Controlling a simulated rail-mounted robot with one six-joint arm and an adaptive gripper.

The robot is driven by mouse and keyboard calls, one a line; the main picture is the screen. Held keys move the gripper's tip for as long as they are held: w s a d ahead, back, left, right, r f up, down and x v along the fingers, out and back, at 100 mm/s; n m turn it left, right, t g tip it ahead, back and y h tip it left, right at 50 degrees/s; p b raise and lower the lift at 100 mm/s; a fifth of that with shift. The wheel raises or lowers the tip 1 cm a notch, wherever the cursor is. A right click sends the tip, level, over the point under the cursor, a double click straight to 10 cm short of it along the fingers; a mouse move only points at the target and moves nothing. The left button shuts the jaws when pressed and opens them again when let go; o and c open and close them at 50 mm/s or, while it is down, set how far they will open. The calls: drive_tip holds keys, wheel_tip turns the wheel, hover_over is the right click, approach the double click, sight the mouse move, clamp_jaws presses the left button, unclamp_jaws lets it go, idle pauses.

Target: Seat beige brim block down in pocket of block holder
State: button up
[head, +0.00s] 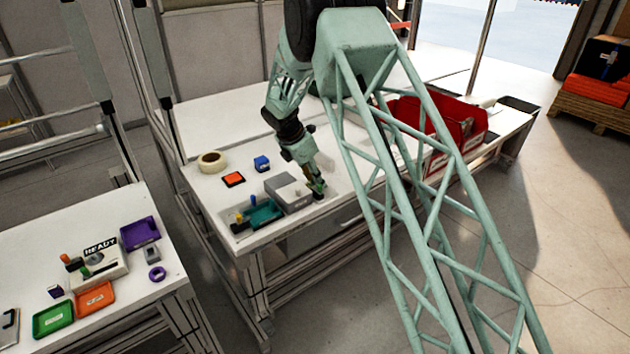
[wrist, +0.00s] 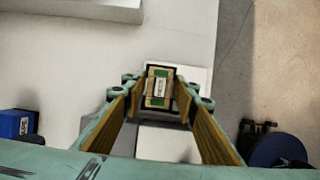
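The beige brim block (wrist: 158,88) shows end-on in the wrist view, with green patches and a pale label. My gripper (wrist: 159,92) has its two long fingers on either side of the block. The fingertips appear closed on it. In the head view my gripper (head: 317,184) points down near the table's front edge, just right of a grey box (head: 292,196). A white surface (wrist: 197,78) shows behind the block in the wrist view, and it may be the block holder. I cannot tell whether the block touches it; the pocket cannot be made out.
A teal tray (head: 264,214), a tape roll (head: 212,161), an orange-topped pad (head: 233,179) and a blue block (head: 262,163) lie left of my gripper. A red bin (head: 425,118) stands to the right. Another table with trays (head: 95,298) is at lower left.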

drive_tip(key=shift+r, duration=0.1)
drive_tip(key=p+v, duration=0.2)
drive_tip(key=v, duration=1)
idle(0.7)
drive_tip(key=shift+r, duration=0.1)
idle(0.3)
